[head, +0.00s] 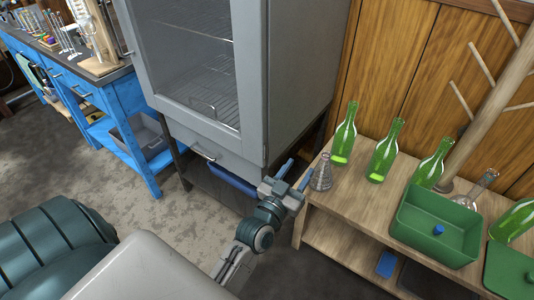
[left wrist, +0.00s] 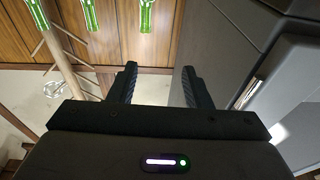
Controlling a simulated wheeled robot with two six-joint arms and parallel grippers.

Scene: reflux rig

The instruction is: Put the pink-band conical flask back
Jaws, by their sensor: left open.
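A clear conical flask (head: 321,172) stands upright on the left end of the wooden bench (head: 345,190), near its edge. No pink band can be made out on it at this size. My left gripper (head: 296,176) is just left of the flask, beside the bench end, with its jaws apart. In the left wrist view the two fingers (left wrist: 159,72) are spread with nothing visible between them. The conical flask cannot be made out in that view. My right gripper is not in view.
Several green bottles (head: 384,152) stand along the bench. A green bin (head: 435,226) and another glass flask (head: 476,188) are farther right, near a wooden peg rack (head: 492,95). A grey glass-door cabinet (head: 285,80) rises behind my left arm. A blue workbench (head: 120,100) stands at left.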

